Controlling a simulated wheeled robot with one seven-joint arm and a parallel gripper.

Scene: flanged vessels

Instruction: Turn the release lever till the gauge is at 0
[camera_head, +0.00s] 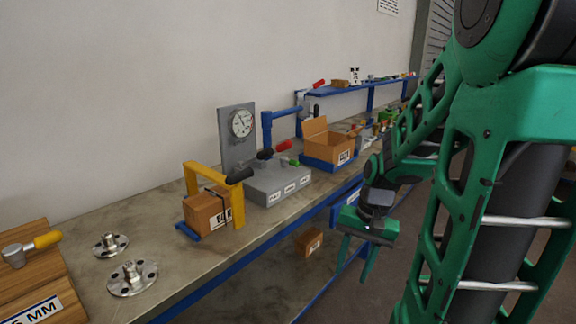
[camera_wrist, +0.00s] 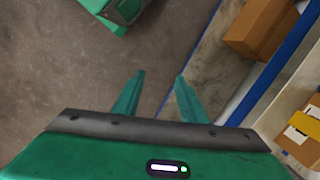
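In the head view a grey panel carries a round white gauge (camera_head: 241,123); its needle is too small to read. A grey block (camera_head: 278,186) with white labels stands in front of it on the bench. On it are a black-handled lever (camera_head: 240,175), a red-handled lever (camera_head: 277,149) and a small green part (camera_head: 294,162). I cannot read which is the release lever. My gripper (camera_head: 357,261) hangs over the floor in front of the bench, apart from the block, fingers down. It is open and empty, and its spread fingers show in the wrist view (camera_wrist: 155,97).
A yellow frame (camera_head: 236,205) stands by a cardboard box (camera_head: 206,214) left of the block. An open carton (camera_head: 328,145) in a blue tray is to the right. Metal flanges (camera_head: 132,279) lie at the front left. Another box (camera_head: 308,242) sits on the lower shelf.

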